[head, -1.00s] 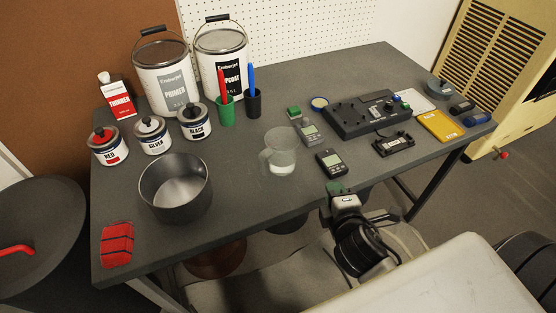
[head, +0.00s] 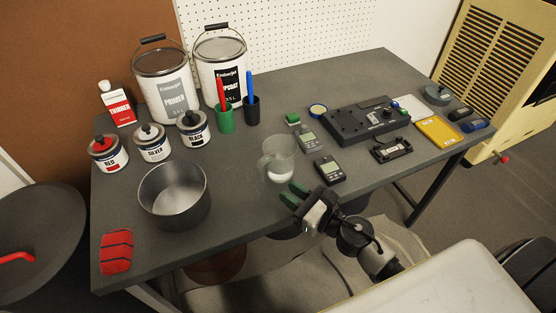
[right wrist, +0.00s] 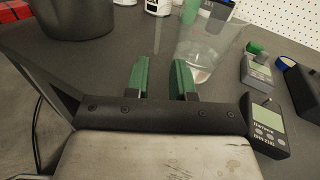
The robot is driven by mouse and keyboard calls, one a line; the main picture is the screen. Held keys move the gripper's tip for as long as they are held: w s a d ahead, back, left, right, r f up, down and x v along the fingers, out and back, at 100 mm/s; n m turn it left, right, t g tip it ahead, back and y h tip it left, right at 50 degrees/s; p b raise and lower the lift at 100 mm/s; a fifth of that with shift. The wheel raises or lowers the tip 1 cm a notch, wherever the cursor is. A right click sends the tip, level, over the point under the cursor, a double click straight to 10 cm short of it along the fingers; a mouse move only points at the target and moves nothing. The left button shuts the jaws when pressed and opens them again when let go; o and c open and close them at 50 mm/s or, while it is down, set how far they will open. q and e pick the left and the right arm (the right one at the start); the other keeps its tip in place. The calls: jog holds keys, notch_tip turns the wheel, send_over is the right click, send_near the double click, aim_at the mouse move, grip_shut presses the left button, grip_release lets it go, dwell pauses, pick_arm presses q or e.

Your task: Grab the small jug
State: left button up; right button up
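The small jug (head: 279,160) is a clear, see-through beaker with a handle on its left side. It stands upright near the middle of the grey table (head: 245,205). It also shows in the right wrist view (right wrist: 207,45), ahead and slightly right of the fingers. My right gripper (head: 293,193) is at the table's front edge, just in front of the jug. Its two green fingers are apart with nothing between them, as the right wrist view (right wrist: 160,80) shows. I cannot tell whether a fingertip touches the jug. My left gripper is not in view.
A dark pot (head: 174,195) stands left of the jug. Two handheld meters (head: 329,170) (head: 307,138) lie close on its right. A green cup (head: 224,118) and a dark cup (head: 250,110) with markers stand behind. Paint cans (head: 154,143) fill the back left. Bare table lies between pot and jug.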

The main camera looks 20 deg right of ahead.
aim_at(263, 181)
jog(key=x, duration=0.3)
jog(key=shift+w+a+p, duration=0.1)
jog(key=shift+w+p, duration=0.2)
jog(key=shift+p, duration=0.05)
jog(key=shift+p+x, duration=0.65)
jog(key=shift+x, duration=2.05)
jog(key=shift+s+a+r, duration=0.1)
jog(key=shift+a, duration=0.05)
jog(key=shift+c, duration=0.4)
grip_shut()
